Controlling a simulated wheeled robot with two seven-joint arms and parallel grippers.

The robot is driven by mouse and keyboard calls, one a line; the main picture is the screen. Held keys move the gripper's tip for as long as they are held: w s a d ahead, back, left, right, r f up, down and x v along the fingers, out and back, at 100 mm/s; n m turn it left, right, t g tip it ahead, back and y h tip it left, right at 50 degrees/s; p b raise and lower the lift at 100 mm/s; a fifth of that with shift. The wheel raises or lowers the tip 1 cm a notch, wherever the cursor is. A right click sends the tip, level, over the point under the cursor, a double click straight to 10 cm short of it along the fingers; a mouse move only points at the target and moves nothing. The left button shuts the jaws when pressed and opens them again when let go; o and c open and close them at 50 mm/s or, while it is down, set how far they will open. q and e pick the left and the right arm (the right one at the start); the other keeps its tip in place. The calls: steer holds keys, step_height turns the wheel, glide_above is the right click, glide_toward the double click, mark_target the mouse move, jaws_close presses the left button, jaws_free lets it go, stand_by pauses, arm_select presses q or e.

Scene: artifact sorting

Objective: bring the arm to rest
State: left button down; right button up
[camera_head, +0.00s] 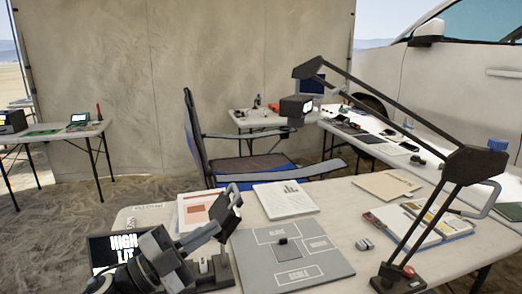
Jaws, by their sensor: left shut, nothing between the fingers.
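My left gripper (228,212) comes in from the lower left over the near table (340,205). Its dark fingers look shut and empty, in front of a paper with a red block (196,212) and left of a grey sorting board (262,270). The board has outlined, labelled fields, one reading "SCALE". A small dark block (283,241) is on the board, apart from the gripper. Whether the gripper touches anything below is hard to tell. My right gripper is not in view.
A jointed desk lamp (397,281) stands at the right, its arm reaching over the table. An open binder (440,226), a printed sheet (287,199) and a folder (388,185) lie behind.

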arm_select(q)
steer(key=s+a+f+n+t+y, duration=0.2)
steer(key=s+f+n+t+y, duration=0.1)
steer(key=f+n+y, duration=0.4)
steer(key=s+a+f+n+t+y, duration=0.1)
steer(key=s+f+n+t+y, duration=0.2)
steer(key=f+n, duration=0.55)
steer(key=s+a+f+n+g+y, duration=0.1)
steer(key=s+f+n+g+y, duration=0.3)
steer(key=s+f, duration=1)
steer(key=s+g+y, duration=0.1)
steer(key=g, duration=0.2)
steer(key=shift+s+a+f+n+g, duration=0.25)
steer(key=shift+a+n+g, duration=0.05)
steer(key=shift+a+n, duration=0.05)
